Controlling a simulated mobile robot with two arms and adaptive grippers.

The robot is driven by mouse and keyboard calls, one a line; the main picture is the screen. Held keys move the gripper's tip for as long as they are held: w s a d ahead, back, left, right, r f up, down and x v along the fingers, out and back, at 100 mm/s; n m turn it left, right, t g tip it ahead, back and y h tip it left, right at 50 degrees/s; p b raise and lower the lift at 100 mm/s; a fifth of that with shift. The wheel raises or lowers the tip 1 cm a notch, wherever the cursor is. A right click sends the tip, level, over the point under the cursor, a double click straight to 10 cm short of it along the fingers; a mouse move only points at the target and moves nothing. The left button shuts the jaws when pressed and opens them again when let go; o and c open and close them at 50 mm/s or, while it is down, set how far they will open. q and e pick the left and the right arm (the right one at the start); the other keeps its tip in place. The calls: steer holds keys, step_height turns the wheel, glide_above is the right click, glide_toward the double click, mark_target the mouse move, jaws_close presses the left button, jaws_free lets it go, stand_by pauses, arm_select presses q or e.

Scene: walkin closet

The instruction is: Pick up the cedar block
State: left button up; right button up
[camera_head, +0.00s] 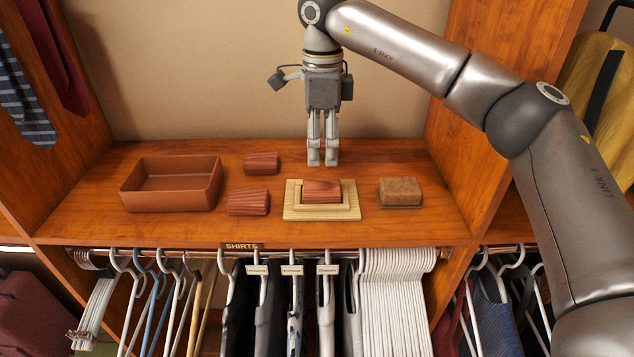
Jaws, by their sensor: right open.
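Three reddish, wood-grained blocks that look like cedar are on the shelf. One cedar block (321,190) rests on a pale stepped wooden stand (293,211). A second block (248,202) lies to the left of the stand, and a third block (262,163) lies behind the second. My right gripper (323,160) points straight down, open and empty, with its fingertips behind and above the block on the stand in the picture. Its exact height is hard to tell. My left gripper is not in view.
An empty brown open box (172,205) stands at the left of the shelf (300,234). A rough brown block on a dark base (400,191) sits right of the stand. Side panels bound the shelf. Clothes hangers (395,290) hang below its front edge.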

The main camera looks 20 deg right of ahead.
mark_target(321, 186)
steer(key=f, duration=0.1)
steer(key=s+f, duration=0.1)
steer(key=f, duration=0.1)
steer(key=shift+s+p, duration=0.15)
steer(key=shift+p, duration=0.15)
steer(key=shift+f, duration=0.35)
steer(key=shift+w+f+p, duration=0.2)
steer(key=shift+f+p, duration=0.15)
steer(key=shift+p, duration=0.05)
step_height(321, 186, down, 4)
steer(key=shift+s+a+f+p, duration=0.1)
steer(key=shift+s+p, duration=0.05)
steer(key=shift+p, duration=0.75)
steer(key=shift+f, duration=0.15)
steer(key=shift+c, duration=1.3)
steer(key=c, duration=0.5)
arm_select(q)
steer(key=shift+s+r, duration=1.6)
arm_select(e)
steer(key=c, duration=0.3)
